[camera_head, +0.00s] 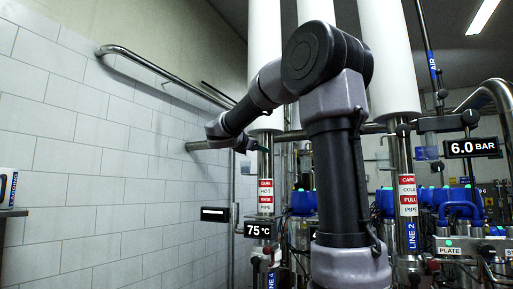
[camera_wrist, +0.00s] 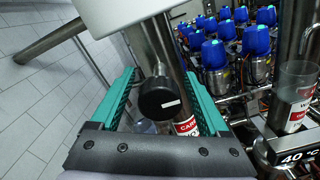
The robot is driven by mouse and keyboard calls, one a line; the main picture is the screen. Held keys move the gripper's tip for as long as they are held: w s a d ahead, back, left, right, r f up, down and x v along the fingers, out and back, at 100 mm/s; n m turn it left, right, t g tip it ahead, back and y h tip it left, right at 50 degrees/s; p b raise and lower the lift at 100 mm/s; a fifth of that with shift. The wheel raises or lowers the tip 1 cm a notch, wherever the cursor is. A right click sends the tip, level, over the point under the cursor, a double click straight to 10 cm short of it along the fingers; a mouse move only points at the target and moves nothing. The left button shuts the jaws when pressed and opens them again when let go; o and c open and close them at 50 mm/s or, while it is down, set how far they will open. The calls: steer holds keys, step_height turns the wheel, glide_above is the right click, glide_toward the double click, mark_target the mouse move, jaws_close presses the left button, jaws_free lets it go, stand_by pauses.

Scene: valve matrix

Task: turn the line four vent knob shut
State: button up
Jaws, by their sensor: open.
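A round black knob (camera_wrist: 160,98) with a small white mark sits on a steel pipe (camera_wrist: 150,45) in the wrist view. No line number shows on it, so I cannot tell from the frames whether it is the line four vent knob. My gripper (camera_wrist: 159,80) is open, its two teal fingers on either side of the knob with visible gaps. Whether the knob lies at fingertip depth is unclear. In the head view my gripper (camera_head: 243,147) is small and partly hidden beside the pipe with the red CARE HOT label (camera_head: 265,196).
Several blue-capped valves (camera_wrist: 215,53) stand behind to the right. A glass cylinder (camera_wrist: 293,95) and a 40 °C display (camera_wrist: 297,157) are at the right. A 75 °C display (camera_head: 258,230) hangs below the pipe label. A handrail (camera_head: 150,66) runs along the tiled wall.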

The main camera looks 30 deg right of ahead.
jaws_close()
steer(key=shift+m, duration=0.4)
steer(key=m, duration=0.8)
steer(key=shift+m, duration=0.3)
steer(key=m, duration=0.4)
steer(key=shift+f, duration=0.1)
steer(key=shift+m, duration=2.2)
